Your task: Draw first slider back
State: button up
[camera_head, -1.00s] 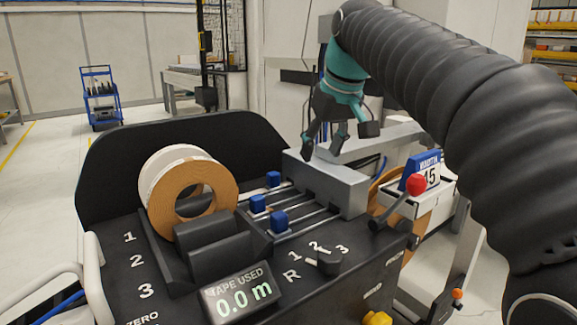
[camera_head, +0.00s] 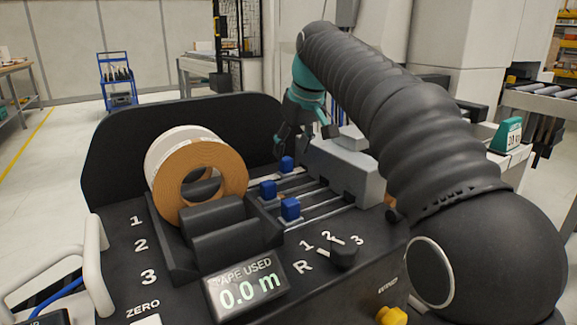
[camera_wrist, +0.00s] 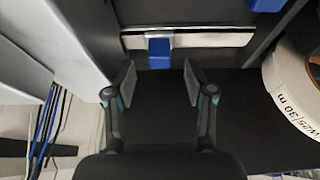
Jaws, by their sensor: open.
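Three blue sliders sit on parallel rails: a far one (camera_head: 287,164), a middle one (camera_head: 268,190) and a near one (camera_head: 290,209). My gripper (camera_head: 303,140) is open and points down above the far end of the rails, close to the far slider. In the wrist view, my open fingers (camera_wrist: 159,80) stand apart just short of a blue slider (camera_wrist: 159,53), which lines up with the gap between them. This appears to be the far slider. Nothing is held. Part of another blue slider (camera_wrist: 267,4) shows at the top edge.
A grey block (camera_head: 345,170) stands at the right end of the rails. A tape roll (camera_head: 232,165) stands to their left. A black panel (camera_head: 110,165) rises behind. A numbered dial (camera_head: 343,254) and a display reading 0.0 m (camera_head: 247,288) are in front.

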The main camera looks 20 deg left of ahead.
aim_at(288, 159)
jog(key=shift+b+x, duration=0.3)
jog(key=shift+x, duration=2)
grip_shut()
